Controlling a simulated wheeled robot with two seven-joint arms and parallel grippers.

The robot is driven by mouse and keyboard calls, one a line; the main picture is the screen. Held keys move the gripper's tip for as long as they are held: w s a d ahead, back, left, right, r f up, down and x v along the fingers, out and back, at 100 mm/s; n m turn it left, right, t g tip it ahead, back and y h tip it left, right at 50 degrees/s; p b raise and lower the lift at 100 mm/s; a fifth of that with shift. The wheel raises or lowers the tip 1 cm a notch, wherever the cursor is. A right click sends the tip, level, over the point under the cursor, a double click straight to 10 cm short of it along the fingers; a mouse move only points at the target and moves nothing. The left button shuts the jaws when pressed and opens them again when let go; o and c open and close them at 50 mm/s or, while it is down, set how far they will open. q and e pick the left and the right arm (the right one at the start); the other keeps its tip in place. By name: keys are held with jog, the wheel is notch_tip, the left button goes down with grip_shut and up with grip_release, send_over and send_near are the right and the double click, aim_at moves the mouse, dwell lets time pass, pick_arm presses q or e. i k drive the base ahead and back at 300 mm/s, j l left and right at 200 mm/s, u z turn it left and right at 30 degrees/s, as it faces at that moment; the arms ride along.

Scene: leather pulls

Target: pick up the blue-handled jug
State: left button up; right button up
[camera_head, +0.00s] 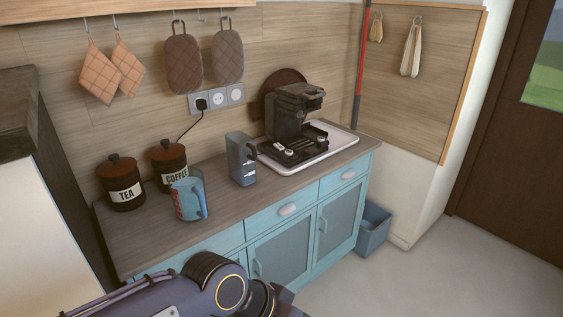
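The blue-handled jug (184,203) stands upright on the wooden countertop (225,210), close to its front edge and in front of the coffee canister. Its body is light blue with reddish markings on its left side, and its blue handle is on the right, toward the front. One of my arms crosses the bottom of the view, below and in front of the counter, well apart from the jug. No gripper fingers show in the view.
A coffee canister (168,164) and a tea canister (121,184) stand behind and left of the jug. A grey pitcher (240,160) stands to its right. A coffee machine (290,112) sits on a white tray (338,139) farther right.

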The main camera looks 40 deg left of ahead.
aim_at(193, 198)
jog(key=i+u, duration=0.35)
jog(key=i, duration=0.25)
jog(key=i+l+u, duration=0.2)
jog(key=i+u, duration=0.15)
jog(key=i, duration=0.2)
jog(key=i+u, duration=0.2)
jog(key=u, duration=0.2)
jog(key=i+u, duration=0.15)
jog(key=u, duration=0.25)
jog(key=i+l+u, duration=0.1)
jog(key=u, duration=0.3)
jog(key=i+l+u, duration=0.2)
jog(key=u, duration=0.2)
jog(key=i+l+u, duration=0.1)
jog(key=u, duration=0.25)
jog(key=i+l+u, duration=0.15)
jog(key=i+u, duration=0.25)
jog(key=i+l+u, duration=0.1)
jog(key=u, duration=0.25)
jog(key=l, duration=0.1)
